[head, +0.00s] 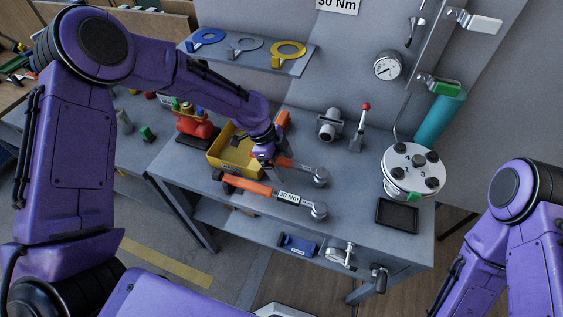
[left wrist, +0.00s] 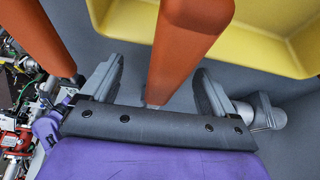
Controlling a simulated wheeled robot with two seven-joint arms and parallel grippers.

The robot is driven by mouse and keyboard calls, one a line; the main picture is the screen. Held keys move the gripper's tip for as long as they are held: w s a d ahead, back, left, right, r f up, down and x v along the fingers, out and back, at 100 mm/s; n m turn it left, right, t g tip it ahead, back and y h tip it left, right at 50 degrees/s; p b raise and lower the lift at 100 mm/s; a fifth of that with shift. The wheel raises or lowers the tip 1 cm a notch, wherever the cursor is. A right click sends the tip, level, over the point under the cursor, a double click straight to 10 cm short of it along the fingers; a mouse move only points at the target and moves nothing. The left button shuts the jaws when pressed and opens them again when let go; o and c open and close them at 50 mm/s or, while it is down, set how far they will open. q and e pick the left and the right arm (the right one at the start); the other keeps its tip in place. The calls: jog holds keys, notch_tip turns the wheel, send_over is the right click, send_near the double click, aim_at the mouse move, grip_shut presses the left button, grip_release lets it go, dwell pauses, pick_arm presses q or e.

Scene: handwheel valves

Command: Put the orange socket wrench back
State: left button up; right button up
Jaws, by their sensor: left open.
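My left gripper (head: 264,158) is over the workbench beside the yellow bin, pointing down. In the left wrist view its two fingers (left wrist: 158,78) are apart, with an orange handle (left wrist: 188,45) seen between them; I cannot tell whether they touch it. In the head view a wrench with an orange handle (head: 287,162) and a grey head (head: 319,175) lies partly behind the gripper. A second orange-handled wrench (head: 247,186), labelled 30 Nm, lies nearer the front edge. Another orange piece (head: 283,121) shows behind the gripper. My right gripper is outside the views.
The yellow bin (head: 219,164) stands left of the gripper and also shows in the left wrist view (left wrist: 262,50). A lever (head: 362,125), a grey fitting (head: 329,124), a round flange (head: 411,160) and a dark tray (head: 396,215) stand to the right. A shelf (head: 300,68) hangs behind.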

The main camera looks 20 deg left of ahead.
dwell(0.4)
pick_arm(q)
jog(key=shift+p+v, duration=2.65)
jog(key=shift+v, duration=0.45)
jog(key=shift+f, duration=0.1)
